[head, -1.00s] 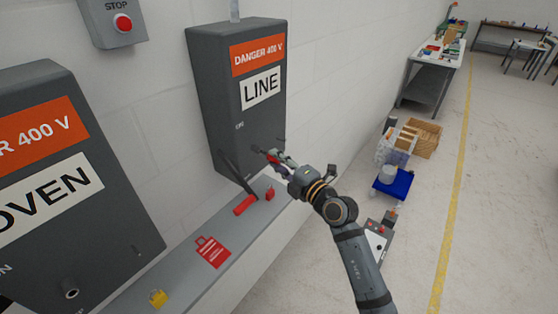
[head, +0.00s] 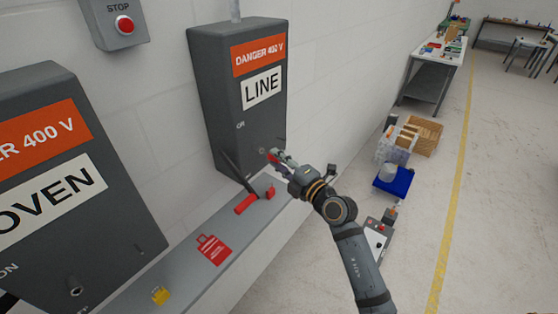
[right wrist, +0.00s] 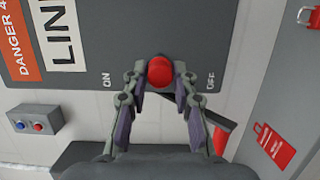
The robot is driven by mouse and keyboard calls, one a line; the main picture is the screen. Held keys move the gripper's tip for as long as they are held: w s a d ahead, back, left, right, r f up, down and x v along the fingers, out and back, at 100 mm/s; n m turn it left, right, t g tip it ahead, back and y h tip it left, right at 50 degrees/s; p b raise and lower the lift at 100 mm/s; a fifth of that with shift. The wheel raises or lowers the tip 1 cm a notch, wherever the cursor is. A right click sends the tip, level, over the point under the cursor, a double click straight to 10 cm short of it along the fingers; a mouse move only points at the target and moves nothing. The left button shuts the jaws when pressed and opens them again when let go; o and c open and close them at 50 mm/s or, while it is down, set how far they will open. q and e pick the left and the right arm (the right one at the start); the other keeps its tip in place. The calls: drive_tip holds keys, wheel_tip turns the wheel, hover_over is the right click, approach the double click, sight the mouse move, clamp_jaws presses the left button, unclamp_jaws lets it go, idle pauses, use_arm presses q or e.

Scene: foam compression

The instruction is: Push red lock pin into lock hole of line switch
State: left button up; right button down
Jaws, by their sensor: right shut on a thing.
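The line switch is a grey box (head: 215,100) on the wall, marked DANGER 400 V and LINE; its face (right wrist: 170,25) fills the top of the right wrist view. Its dark lever with a red grip (head: 246,204) hangs down at the lower edge. My right gripper (head: 272,154) is at the lower part of the face, shut on the red lock pin (head: 273,157). In the right wrist view the pin's round red head (right wrist: 160,70) sits between the fingertips, between ON and OFF. The head hides its shaft and the lock hole there. My left gripper is out of view.
A grey ledge (head: 185,270) below the switch carries a red padlock (head: 269,192), a red tag (head: 213,249) and a yellow padlock (head: 160,296). The oven switch box (head: 110,225) stands at left, with a stop button (head: 125,26) above.

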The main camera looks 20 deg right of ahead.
drive_tip(key=shift+a+p+x, duration=0.15)
drive_tip(key=shift+p+x, duration=0.15)
drive_tip(key=shift+x, duration=0.45)
drive_tip(key=shift+a+p+x, duration=0.15)
drive_tip(key=shift+p+x, duration=0.15)
drive_tip(key=shift+x, duration=0.45)
drive_tip(key=c, duration=1)
unclamp_jaws()
drive_tip(key=shift+s, duration=0.1)
drive_tip(key=shift+s, duration=0.1)
drive_tip(key=shift+s+d+p, duration=0.55)
drive_tip(key=shift+s+d, duration=0.4)
drive_tip(key=shift+s, duration=0.2)
drive_tip(key=shift+s+d+p, duration=0.5)
drive_tip(key=shift+s+d, duration=0.4)
drive_tip(key=shift+s, duration=0.25)
approach(270, 156)
drive_tip(key=s+d, duration=0.1)
drive_tip(key=d+f, duration=0.1)
drive_tip(key=d, duration=0.1)
drive_tip(key=shift+s, duration=0.4)
